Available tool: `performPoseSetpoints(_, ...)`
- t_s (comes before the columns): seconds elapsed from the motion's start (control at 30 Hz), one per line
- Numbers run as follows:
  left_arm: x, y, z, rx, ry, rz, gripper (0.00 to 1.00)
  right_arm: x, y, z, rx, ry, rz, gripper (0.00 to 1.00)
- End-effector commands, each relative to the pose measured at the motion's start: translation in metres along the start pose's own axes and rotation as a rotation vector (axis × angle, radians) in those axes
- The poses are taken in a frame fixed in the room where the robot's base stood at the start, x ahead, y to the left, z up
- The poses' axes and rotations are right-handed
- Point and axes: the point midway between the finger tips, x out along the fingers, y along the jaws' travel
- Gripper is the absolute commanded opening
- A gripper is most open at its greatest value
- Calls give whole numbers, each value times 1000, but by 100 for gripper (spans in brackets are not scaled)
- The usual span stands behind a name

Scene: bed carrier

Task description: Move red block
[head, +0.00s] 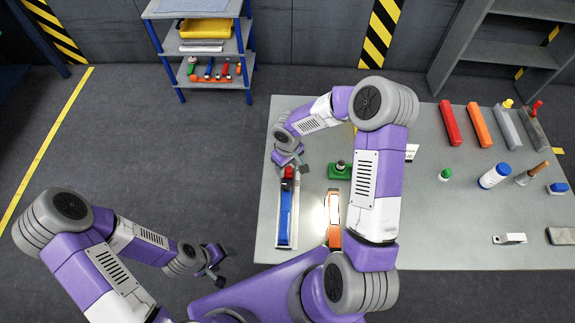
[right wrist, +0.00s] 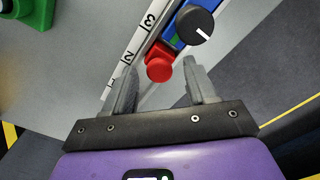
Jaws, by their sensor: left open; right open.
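The red block (head: 288,173) sits at the far end of a blue slider (head: 285,215) on a white scale rail on the table. In the right wrist view, the red block's rounded red end (right wrist: 158,66) shows beside a black knob (right wrist: 196,25) with a white mark. My right gripper (head: 291,166) is open over the far end of the rail. Its fingers (right wrist: 158,85) appear on either side of the red end; whether they touch it I cannot tell. My left gripper (head: 219,262) is open and empty, off the table to the left.
The grey table (head: 430,235) also carries an orange-and-white tool (head: 333,218), a green block (head: 339,171), red (head: 450,123) and orange (head: 479,125) bars and a white bottle (head: 493,176). A blue-posted shelf (head: 203,50) stands behind on the left. Floor left of the table is clear.

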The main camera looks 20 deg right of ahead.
Motion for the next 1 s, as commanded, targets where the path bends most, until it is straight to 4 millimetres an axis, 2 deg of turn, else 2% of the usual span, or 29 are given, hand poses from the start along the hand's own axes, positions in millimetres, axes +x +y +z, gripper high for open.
performPoseSetpoints(0.3,-7,3,0,0,0,0,70,-51,0,-1,0,5,2,57)
performPoseSetpoints(0.47,-9,3,0,0,0,0,70,-69,0,-1,-2,4,2,57)
performPoseSetpoints(1.0,-9,3,0,0,0,0,70,-74,0,-1,-1,1,0,57)
